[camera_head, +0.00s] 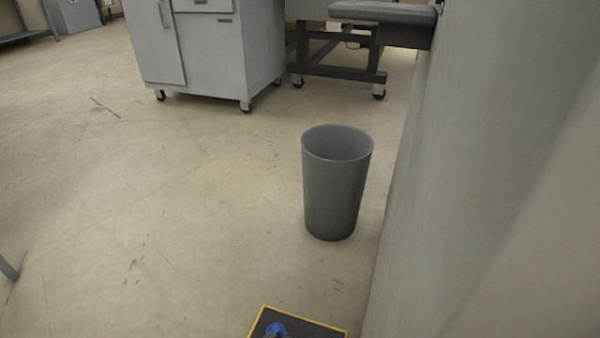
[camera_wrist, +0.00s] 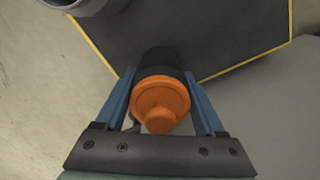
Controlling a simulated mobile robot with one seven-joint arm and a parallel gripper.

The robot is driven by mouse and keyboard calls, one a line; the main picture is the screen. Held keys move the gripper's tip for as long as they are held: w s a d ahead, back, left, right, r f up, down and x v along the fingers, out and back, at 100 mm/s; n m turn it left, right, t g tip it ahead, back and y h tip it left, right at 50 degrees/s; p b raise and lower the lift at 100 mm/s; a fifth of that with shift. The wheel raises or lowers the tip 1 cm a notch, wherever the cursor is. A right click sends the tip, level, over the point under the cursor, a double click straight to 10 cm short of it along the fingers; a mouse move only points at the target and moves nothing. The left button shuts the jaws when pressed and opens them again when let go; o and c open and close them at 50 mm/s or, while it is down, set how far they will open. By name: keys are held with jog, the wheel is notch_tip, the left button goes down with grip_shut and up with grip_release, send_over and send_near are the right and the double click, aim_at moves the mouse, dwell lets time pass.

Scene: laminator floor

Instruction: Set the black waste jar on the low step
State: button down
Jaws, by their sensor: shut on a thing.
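The black waste jar (camera_wrist: 160,60) has an orange lid with a knob, which faces the camera in the wrist view. My gripper (camera_wrist: 159,76) is shut on it, with one blue finger on each side. The low step (camera_wrist: 215,35) has a dark top with a yellow edge, and the jar overlaps it near that edge. I cannot tell whether the jar touches the step. In the head view the step (camera_head: 320,331) shows only in part at the bottom, with a small blue round part over it. The jar is not clearly seen there.
A grey open bin (camera_head: 336,195) stands on the floor beyond the step. A grey wall or panel (camera_head: 480,170) runs along the right side. A wheeled grey cabinet (camera_head: 215,50) and a dark wheeled frame (camera_head: 340,68) stand at the back. The floor at left is mostly clear.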

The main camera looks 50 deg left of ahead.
jog(key=shift+f, duration=0.15)
grip_release()
notch_tip(320, 180, up, 12)
jog(key=p, duration=0.8)
jog(key=shift+r, duration=0.2)
